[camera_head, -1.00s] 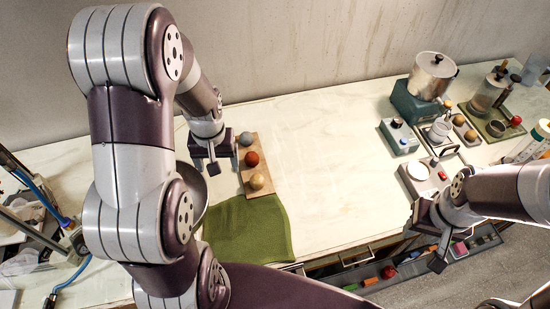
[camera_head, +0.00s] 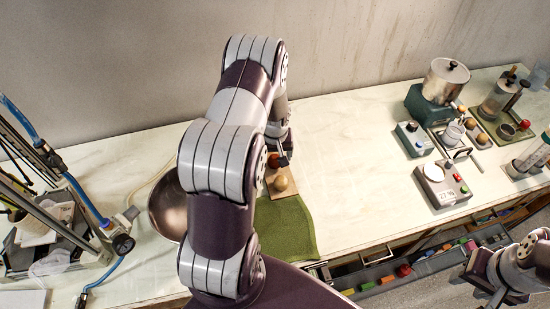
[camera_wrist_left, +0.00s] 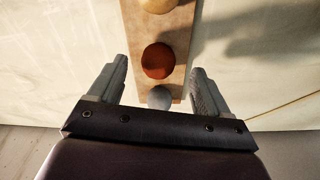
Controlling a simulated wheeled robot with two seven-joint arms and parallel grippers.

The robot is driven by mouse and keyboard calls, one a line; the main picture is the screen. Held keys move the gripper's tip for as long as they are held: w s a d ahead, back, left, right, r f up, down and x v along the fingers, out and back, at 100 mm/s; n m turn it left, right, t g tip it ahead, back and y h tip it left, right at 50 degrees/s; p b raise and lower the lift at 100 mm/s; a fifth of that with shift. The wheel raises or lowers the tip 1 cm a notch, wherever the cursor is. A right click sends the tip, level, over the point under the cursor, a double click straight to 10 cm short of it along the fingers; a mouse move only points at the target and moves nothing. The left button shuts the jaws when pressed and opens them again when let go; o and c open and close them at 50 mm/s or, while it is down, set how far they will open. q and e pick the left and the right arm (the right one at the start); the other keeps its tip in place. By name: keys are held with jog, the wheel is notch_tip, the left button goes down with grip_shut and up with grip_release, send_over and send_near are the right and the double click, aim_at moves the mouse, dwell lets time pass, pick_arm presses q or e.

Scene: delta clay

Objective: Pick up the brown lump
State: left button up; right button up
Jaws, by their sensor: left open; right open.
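A wooden board (camera_head: 296,178) on the table carries a row of lumps. The red-brown lump (camera_wrist_left: 158,61) is in the middle of the row, with a grey lump (camera_wrist_left: 160,97) on one side and a tan lump (camera_wrist_left: 157,4) on the other. In the head view the red-brown lump (camera_head: 273,160) is partly hidden by my left arm, and the tan lump (camera_head: 280,183) is clear. My left gripper (camera_wrist_left: 160,70) is open above the board, its fingers on either side of the row, holding nothing. My right gripper (camera_head: 487,291) is open and empty at the lower right.
A green cloth (camera_head: 288,232) lies in front of the board, and a metal bowl (camera_head: 168,207) stands left of my left arm. A scale (camera_head: 443,184), a pot (camera_head: 446,78) and trays stand at the right. The middle of the table is clear. A drawer with coloured blocks is open below the front edge.

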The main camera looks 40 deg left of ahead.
aim_at(275, 158)
pick_arm(q)
jog(key=f, duration=0.3)
jog(key=shift+w+a+f+p, duration=0.2)
jog(key=shift+w+f+p, duration=0.15)
jog(key=shift+w, duration=0.05)
jog(key=shift+s+r, duration=0.1)
jog(key=shift+s, duration=0.05)
jog(key=c, duration=0.9)
jog(key=shift+c, duration=1.3)
